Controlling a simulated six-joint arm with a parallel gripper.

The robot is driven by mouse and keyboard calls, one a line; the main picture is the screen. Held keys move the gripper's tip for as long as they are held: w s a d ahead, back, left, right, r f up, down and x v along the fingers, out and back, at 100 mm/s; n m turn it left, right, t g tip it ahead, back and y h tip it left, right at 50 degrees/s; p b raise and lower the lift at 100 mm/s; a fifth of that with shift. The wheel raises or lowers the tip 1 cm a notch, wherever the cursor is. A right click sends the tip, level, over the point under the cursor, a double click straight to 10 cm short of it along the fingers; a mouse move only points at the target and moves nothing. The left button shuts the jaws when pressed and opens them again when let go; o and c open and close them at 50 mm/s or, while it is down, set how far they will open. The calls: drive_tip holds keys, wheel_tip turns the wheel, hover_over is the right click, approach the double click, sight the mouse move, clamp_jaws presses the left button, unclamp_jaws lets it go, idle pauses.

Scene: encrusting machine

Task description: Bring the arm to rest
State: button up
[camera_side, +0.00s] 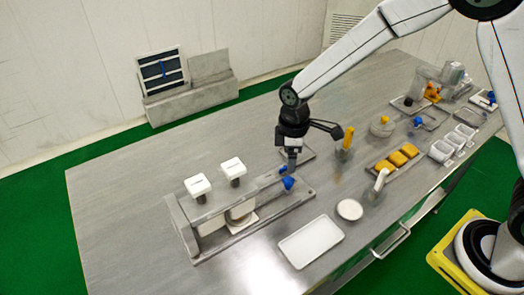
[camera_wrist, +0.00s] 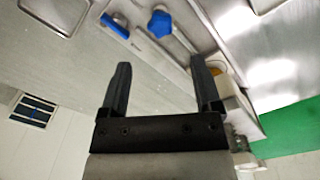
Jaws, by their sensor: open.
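My gripper (camera_side: 292,160) hangs from my arm above the right end of the encrusting machine (camera_side: 212,222), close to its blue knobs. In the wrist view my gripper (camera_wrist: 162,80) shows two black fingers spread apart with nothing between them. A blue star-shaped knob (camera_wrist: 160,24) and a blue lever (camera_wrist: 114,26) lie beyond the fingertips. In the side view the blue knob (camera_side: 288,183) is just below the gripper. I cannot tell whether the gripper touches anything there.
A white tray (camera_side: 311,241) and a round white dish (camera_side: 349,209) lie at the front of the steel table (camera_side: 115,190). A tray of yellow blocks (camera_side: 397,158), white containers (camera_side: 452,142) and a clear bowl (camera_side: 383,127) stand to the right. The table's left part is clear.

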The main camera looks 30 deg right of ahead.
drive_tip(key=shift+s+d+r+m, duration=0.25)
drive_tip(key=shift+s+d+m, duration=0.05)
drive_tip(key=shift+d, duration=0.15)
drive_tip(key=s+d+r+m+t, duration=0.1)
drive_tip(key=s+d+r+m, duration=0.1)
drive_tip(key=s+d+m, duration=0.3)
drive_tip(key=s+d+r+m+t, duration=0.1)
drive_tip(key=s+d+r+m, duration=0.1)
drive_tip(key=s+d+m, duration=0.3)
drive_tip(key=s, duration=0.4)
drive_tip(key=shift+r+t, duration=0.25)
drive_tip(key=shift+t, duration=0.05)
